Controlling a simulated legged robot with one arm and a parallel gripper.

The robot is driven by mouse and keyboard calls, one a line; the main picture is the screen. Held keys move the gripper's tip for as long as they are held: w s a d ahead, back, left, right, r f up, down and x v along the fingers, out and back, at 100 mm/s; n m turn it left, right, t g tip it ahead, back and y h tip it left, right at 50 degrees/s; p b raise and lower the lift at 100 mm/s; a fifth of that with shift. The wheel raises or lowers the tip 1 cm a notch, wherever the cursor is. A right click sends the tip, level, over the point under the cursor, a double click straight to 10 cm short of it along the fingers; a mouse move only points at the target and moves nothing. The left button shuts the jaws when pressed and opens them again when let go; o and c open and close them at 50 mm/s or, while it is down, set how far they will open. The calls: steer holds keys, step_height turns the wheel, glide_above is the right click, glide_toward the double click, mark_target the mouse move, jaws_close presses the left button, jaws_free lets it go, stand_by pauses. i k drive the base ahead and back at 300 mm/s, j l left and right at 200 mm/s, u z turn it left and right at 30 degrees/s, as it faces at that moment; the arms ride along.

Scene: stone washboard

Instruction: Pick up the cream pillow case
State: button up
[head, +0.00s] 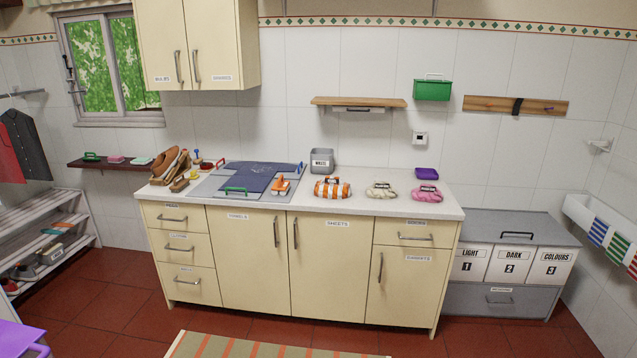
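A small cream bundle (381,190) that looks like the cream pillow case lies on the white counter top (330,203), right of the middle. It appears rolled or folded, with a darker loop or handle on its top. An orange-and-white striped bundle (332,189) lies to its left and a pink bundle (425,195) to its right, each apart from it. Nothing covers the cream bundle. My gripper is not in the head view.
A shelf (358,101) hangs above. Labelled hampers (515,264) stand right, a shoe rack (45,240) left. Red floor and a striped rug (260,347) lie in front.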

mark_target(384, 190)
steer(key=i, duration=1.6)
steer(key=i+z, duration=0.15)
steer(key=i, duration=0.45)
steer(key=i+j+z, duration=0.2)
steer(key=i, duration=0.35)
steer(key=i+j+z, duration=0.15)
steer(key=i+z, duration=0.25)
steer(key=i+j+z, duration=0.35)
